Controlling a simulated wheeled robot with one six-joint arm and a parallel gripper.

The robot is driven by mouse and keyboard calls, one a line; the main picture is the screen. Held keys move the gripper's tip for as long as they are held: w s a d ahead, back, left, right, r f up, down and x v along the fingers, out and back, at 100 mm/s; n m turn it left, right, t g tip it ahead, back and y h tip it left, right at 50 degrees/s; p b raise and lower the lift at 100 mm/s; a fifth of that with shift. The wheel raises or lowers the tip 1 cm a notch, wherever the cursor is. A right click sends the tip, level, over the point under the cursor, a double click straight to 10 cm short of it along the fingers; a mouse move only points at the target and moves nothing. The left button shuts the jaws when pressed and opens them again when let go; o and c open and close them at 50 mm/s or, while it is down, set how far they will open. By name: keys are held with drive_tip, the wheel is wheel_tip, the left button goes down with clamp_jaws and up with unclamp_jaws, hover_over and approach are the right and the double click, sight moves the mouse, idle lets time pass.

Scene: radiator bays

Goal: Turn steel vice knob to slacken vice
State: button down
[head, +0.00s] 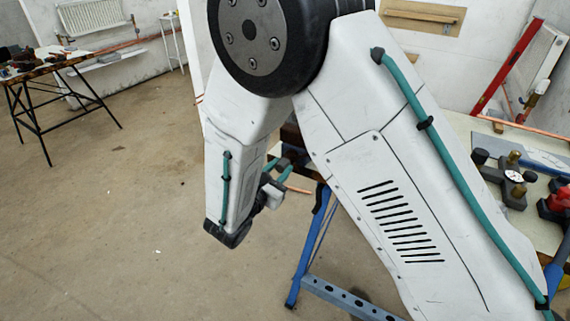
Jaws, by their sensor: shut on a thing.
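My arm fills the middle of the head view, and its white links and black joint cover much of the bench behind. My gripper's fingers do not show; they are hidden behind my arm. The steel vice knob and the vice cannot be made out either. A blue-legged bench (322,225) stands behind my arm, with only parts of its legs and top showing. A short copper pipe end (298,189) shows beside it, near my wrist.
At the right, a light worktop (470,128) carries a dark grey fitting with brass ends (514,178) and a red object (556,203). A radiator in a red frame (518,72) leans behind. A cluttered trestle table (72,62) stands far left. The concrete floor (130,210) at left is clear.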

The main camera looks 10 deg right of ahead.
drive_tip(key=n, duration=1)
drive_tip(key=shift+n, duration=0.4)
drive_tip(key=n, duration=1)
drive_tip(key=shift+n, duration=0.4)
drive_tip(key=c, duration=1.3)
unclamp_jaws()
drive_tip(key=shift+w+d, duration=0.1)
drive_tip(key=shift+d, duration=0.1)
drive_tip(key=shift+a, duration=0.1)
